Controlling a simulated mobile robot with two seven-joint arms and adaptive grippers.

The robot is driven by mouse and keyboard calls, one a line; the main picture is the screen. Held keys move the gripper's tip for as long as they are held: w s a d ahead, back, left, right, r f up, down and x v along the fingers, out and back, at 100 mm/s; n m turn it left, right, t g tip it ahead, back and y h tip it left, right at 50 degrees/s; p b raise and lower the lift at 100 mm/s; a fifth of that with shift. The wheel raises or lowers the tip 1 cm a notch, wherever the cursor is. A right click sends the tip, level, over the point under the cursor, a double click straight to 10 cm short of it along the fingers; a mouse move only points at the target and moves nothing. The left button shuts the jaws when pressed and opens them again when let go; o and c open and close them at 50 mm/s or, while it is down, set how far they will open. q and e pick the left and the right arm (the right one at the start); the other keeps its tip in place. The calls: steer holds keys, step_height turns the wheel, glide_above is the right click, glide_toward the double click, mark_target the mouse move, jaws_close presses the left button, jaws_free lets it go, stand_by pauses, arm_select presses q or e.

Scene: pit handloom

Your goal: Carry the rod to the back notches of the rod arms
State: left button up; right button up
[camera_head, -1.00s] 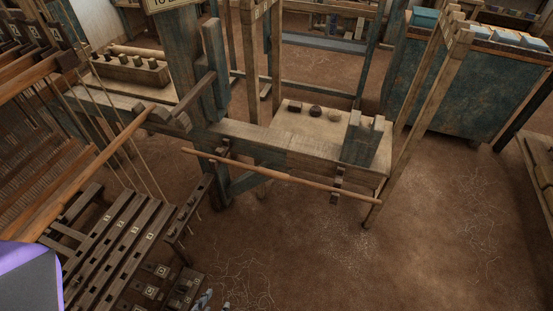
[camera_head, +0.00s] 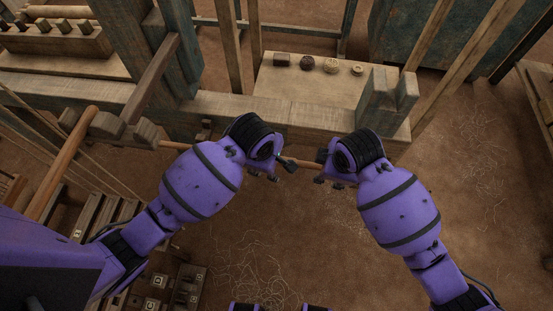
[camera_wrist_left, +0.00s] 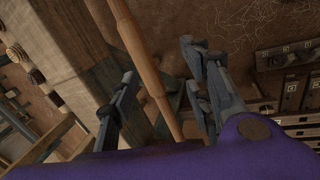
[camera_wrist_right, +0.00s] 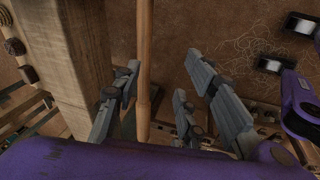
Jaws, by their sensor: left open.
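The rod (camera_head: 306,166) is a slim brown wooden pole along the front of the pale loom beam; my wrists hide much of it. My left gripper (camera_head: 273,170) is over its middle. In the left wrist view the rod (camera_wrist_left: 143,65) passes between the spread fingers. My right gripper (camera_head: 322,168) is close beside, further right. In the right wrist view the rod (camera_wrist_right: 144,60) runs between its fingers, which stand apart, nearer the left one. A small dark bracket (camera_head: 204,130), perhaps a rod arm, shows at the beam on the left; its notches cannot be made out.
The pale beam (camera_head: 300,112) lies just behind the rod, with a bluish upright block (camera_head: 386,104) at its right. Small round pieces (camera_head: 332,65) lie on the bench top. Treadles and slats (camera_head: 95,215) are at lower left. Open earth floor (camera_head: 480,175) lies right.

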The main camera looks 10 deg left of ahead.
arm_select(q)
steer(key=shift+w+a+r+n+y, duration=0.1)
steer(key=shift+w+r+n+y, duration=0.3)
steer(key=shift+w+r+n, duration=0.7)
arm_select(e)
steer(key=shift+w+d+r+n+h, duration=0.2)
steer(key=shift+w+r+n, duration=0.15)
steer(key=shift+w+r, duration=0.2)
steer(key=shift+w+d+r+n+h, duration=0.1)
steer(key=shift+w+r+n+h, duration=0.1)
steer(key=shift+w+r+n, duration=0.35)
arm_select(q)
steer(key=shift+x, duration=3.8)
arm_select(e)
steer(key=shift+x, duration=3.8)
arm_select(q)
steer(key=shift+s, duration=0.1)
arm_select(e)
steer(key=shift+s, duration=0.1)
arm_select(q)
steer(key=c, duration=1)
arm_select(e)
jaws_close()
arm_select(q)
jaws_close()
